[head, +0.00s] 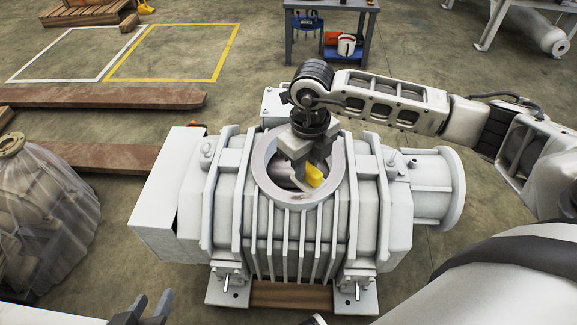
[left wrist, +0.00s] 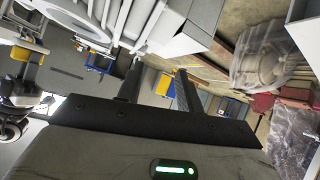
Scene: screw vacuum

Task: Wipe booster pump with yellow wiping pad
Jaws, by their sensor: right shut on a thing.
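The booster pump (head: 300,235) is a large white ribbed machine in the middle of the head view. A round flange ring (head: 262,180) with an open bore is on its top. My right gripper (head: 312,172) is shut on the yellow wiping pad (head: 315,174) at the flange's inner right side; I cannot tell whether the pad touches the ring. A small dark smudge (head: 297,197) shows on the front of the ring. My left gripper (head: 150,308) is low at the left, away from the pump. Its fingers stand apart and empty in the left wrist view (left wrist: 156,85).
A plastic-wrapped machine (head: 45,210) stands at the left. A blue workbench (head: 335,5) stands at the back. Floor markings in white and yellow (head: 172,52) enclose free floor at the back left.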

